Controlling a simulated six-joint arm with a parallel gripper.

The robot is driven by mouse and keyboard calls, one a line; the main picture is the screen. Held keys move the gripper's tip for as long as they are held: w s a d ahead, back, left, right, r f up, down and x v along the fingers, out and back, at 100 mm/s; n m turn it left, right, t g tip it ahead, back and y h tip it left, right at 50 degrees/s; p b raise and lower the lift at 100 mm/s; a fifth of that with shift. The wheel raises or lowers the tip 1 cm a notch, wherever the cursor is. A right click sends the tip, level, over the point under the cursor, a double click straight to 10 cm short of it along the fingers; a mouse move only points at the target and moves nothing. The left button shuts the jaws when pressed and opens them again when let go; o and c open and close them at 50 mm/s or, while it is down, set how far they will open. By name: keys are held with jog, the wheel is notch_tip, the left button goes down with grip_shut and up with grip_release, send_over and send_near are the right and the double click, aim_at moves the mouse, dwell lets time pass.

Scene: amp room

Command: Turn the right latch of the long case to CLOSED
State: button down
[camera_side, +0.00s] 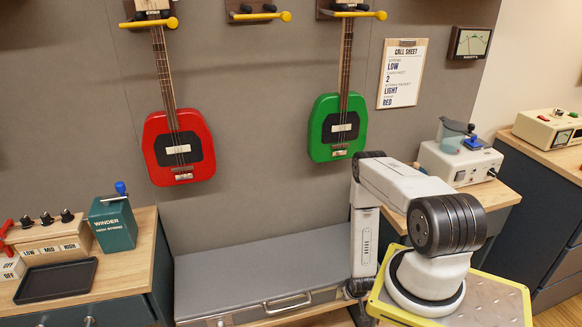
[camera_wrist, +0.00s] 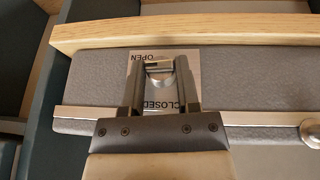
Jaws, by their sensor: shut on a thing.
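The long case (camera_side: 262,270) is grey, with a metal-edged front, and stands against the wall in the side view. Its right end is partly hidden by my arm. In the wrist view, the case (camera_wrist: 255,92) fills the middle. A pale label plate on it (camera_wrist: 134,71) reads OPEN and CLOSED, partly covered by my fingers. The right latch (camera_wrist: 159,69) is a metal piece at the plate, beside the word OPEN. My gripper (camera_wrist: 160,66) is shut on this latch, one finger on each side. The latch's exact angle is hard to read.
A carry handle (camera_side: 288,303) is on the case front. A wooden edge (camera_wrist: 200,31) runs close beyond the latch in the wrist view. A side bench with a black tray (camera_side: 57,281) stands left. Red (camera_side: 179,148) and green (camera_side: 338,128) guitars hang above the case.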

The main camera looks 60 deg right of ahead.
jog(key=shift+w+a+n+g+h, duration=0.1)
jog(key=shift+w+n+g+h, duration=0.1)
jog(key=shift+g+h, duration=0.45)
jog(key=shift+w+a+n+g+h, duration=0.1)
jog(key=shift+n+g+h, duration=0.1)
jog(key=shift+g+h, duration=0.4)
jog(key=shift+w+a+f+n+g+h, duration=0.1)
jog(key=shift+n+g+h, duration=0.1)
jog(key=shift+g+h, duration=0.45)
jog(key=shift+a+f+n+g+h, duration=0.15)
jog(key=shift+g+h, duration=0.25)
jog(key=shift+h, duration=0.4)
jog(key=n+g+h, duration=0.1)
jog(key=g+h, duration=0.1)
jog(key=h, duration=0.1)
jog(key=shift+f, duration=0.2)
jog(key=shift+w+f+n+g+h, duration=0.15)
jog(key=shift+n+g+h, duration=0.4)
jog(key=shift+g+h, duration=0.5)
jog(key=shift+h, duration=0.55)
